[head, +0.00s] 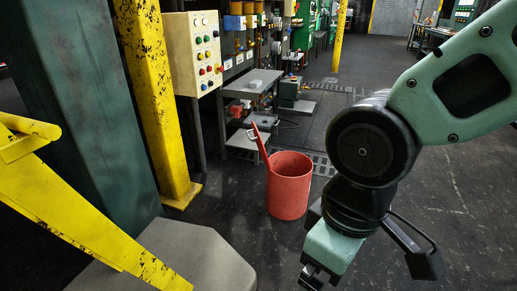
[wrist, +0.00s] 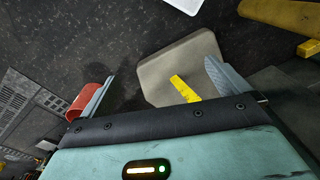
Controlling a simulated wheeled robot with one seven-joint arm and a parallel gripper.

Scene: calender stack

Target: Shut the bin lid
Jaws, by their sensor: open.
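The red bin (head: 288,190) stands upright on the dark floor near the middle of the head view. My gripper (head: 311,279) is open and empty, pointing down at the bottom of the head view, to the right of the bin and nearer the camera. In the wrist view, its two fingers (wrist: 155,88) are wide apart. Part of something red, probably the bin (wrist: 82,101), shows beside the left finger, which partly hides it.
A yellow post (head: 158,95) and a dark green column (head: 75,110) stand left of the bin. Behind it are a control panel (head: 193,52) and a grey shelf unit (head: 250,88). A yellow beam (head: 75,215) crosses the lower left.

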